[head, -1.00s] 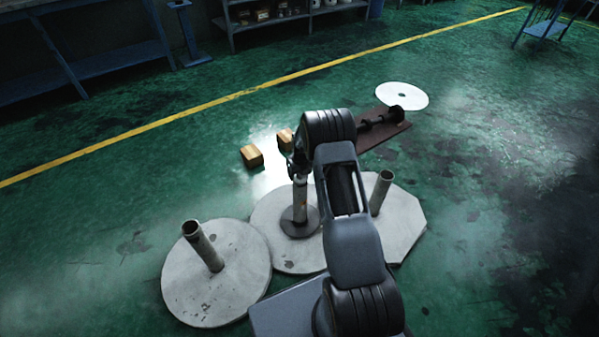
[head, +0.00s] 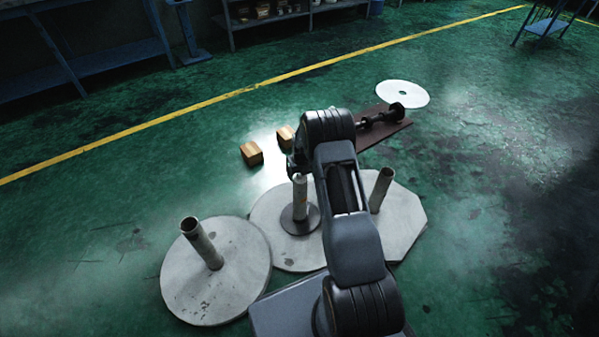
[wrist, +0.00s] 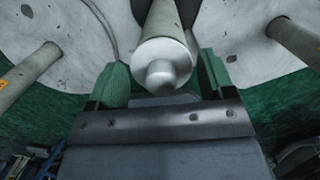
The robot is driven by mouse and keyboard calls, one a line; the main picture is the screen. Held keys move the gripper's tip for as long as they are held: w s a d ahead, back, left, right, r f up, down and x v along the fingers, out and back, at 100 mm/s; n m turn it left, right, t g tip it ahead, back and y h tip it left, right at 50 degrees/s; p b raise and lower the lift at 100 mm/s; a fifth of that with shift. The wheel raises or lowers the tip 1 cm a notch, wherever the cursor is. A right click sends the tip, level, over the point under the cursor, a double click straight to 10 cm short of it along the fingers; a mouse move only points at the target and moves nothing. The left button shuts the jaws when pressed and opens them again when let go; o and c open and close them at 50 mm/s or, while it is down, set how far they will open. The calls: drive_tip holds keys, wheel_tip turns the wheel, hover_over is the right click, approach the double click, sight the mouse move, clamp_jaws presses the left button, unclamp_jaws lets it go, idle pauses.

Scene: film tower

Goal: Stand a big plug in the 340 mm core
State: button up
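A pale grey plug (wrist: 165,75) with a rounded knob sits upright in the top end of the middle core (head: 300,203); its light top also shows in the head view. That core stands on a dark round plate (head: 299,224). I cannot read its length. My gripper (wrist: 164,84) is just above the core top, with one green finger on each side of the plug. The fingers look open and nothing hangs from them. In the head view my gripper (head: 295,168) is partly hidden by my arm.
A brown board (head: 375,135) bears dark plugs or shafts. A white disc (head: 403,93) lies beyond. The left floor is clear.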

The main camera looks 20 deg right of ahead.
drive_tip(key=o, duration=0.4)
drive_tip(key=shift+c, duration=0.2)
wheel_tip(320, 180, up, 14)
drive_tip(key=s+p, duration=0.2)
drive_tip(key=p, duration=0.3)
drive_tip(key=shift+f, duration=0.15)
